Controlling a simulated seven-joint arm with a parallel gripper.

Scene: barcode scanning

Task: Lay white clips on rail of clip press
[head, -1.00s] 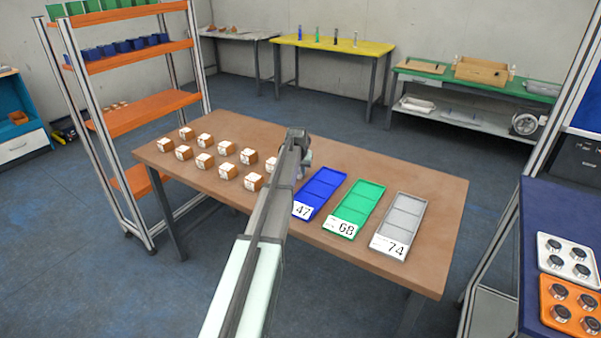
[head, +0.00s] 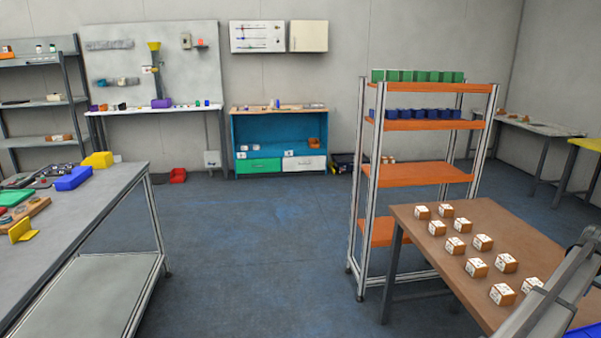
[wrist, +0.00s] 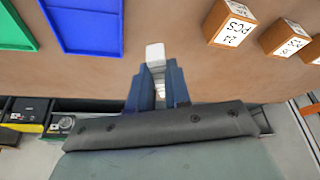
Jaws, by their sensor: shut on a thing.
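My gripper (wrist: 156,78) shows in the wrist view, its two dark blue fingers shut on a small white piece (wrist: 155,52), which sticks out past the fingertips above the brown table (wrist: 190,68). The piece looks like a white clip, but most of it is hidden between the fingers. In the head view only part of my arm shows at the lower right; the gripper is out of that picture. I cannot make out a clip press or its rail in either view.
Several small labelled boxes (head: 482,242) stand on the brown table. A blue tray (wrist: 85,28) and a green tray (wrist: 14,30) lie near my gripper. An orange shelf rack (head: 425,174) stands behind. A grey bench (head: 85,215) with coloured parts is at left; open floor lies between.

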